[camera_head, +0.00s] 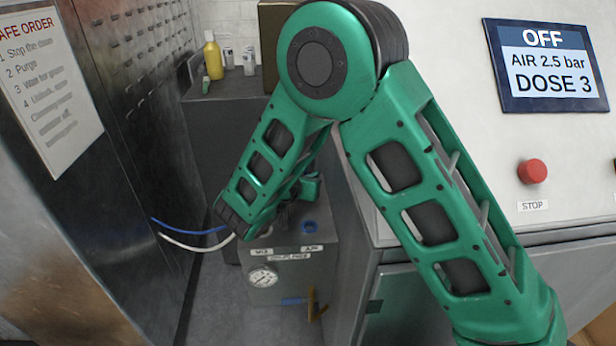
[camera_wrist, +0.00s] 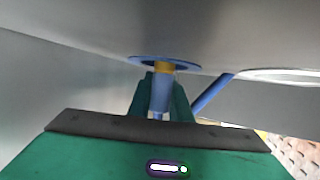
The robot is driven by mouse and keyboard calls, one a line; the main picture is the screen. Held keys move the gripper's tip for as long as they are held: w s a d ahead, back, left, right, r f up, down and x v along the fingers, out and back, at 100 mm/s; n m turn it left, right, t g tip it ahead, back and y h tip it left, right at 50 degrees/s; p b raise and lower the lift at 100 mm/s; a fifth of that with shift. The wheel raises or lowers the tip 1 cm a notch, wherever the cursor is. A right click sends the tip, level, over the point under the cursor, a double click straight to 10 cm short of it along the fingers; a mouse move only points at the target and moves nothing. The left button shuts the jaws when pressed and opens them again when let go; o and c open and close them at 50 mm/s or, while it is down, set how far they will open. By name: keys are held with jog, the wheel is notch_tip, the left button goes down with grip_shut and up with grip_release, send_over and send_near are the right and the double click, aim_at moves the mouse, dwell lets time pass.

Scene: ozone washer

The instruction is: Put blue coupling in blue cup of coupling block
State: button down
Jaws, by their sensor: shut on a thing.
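In the wrist view my gripper (camera_wrist: 160,98) is shut on the blue coupling (camera_wrist: 159,97), a blue cylinder with a brass tip. The tip points at a flat blue ring (camera_wrist: 190,63) on a grey surface, seen at a grazing angle, and overlaps it. I cannot tell whether the tip is inside. In the head view the grey coupling block (camera_head: 290,285) stands on the floor with a round gauge on its front. A blue cup (camera_head: 308,227) shows on its top. My forearm hides the held coupling and part of the block's top there.
A white ring (camera_wrist: 285,75) lies right of the blue one. Blue (camera_head: 190,230) and white (camera_head: 190,246) hoses run from the left cabinet towards the block. A brass-coloured handle (camera_head: 313,304) sticks out at the block's front. The washer (camera_head: 450,130) stands close on the right.

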jog(key=shift+f, duration=0.2)
jog(key=shift+s+d+f, duration=0.15)
jog(key=shift+s+f, duration=0.1)
jog(key=shift+f, duration=0.25)
jog(key=c, duration=1.6)
grip_release()
jog(key=shift+s+f, duration=0.1)
jog(key=shift+r, duration=0.3)
jog(key=shift+a+r, duration=0.1)
jog(key=shift+a, duration=0.15)
jog(key=v, duration=1.1)
jog(key=shift+s+a+r, duration=0.1)
jog(key=shift+s+r, duration=0.05)
jog(key=shift+r, duration=0.35)
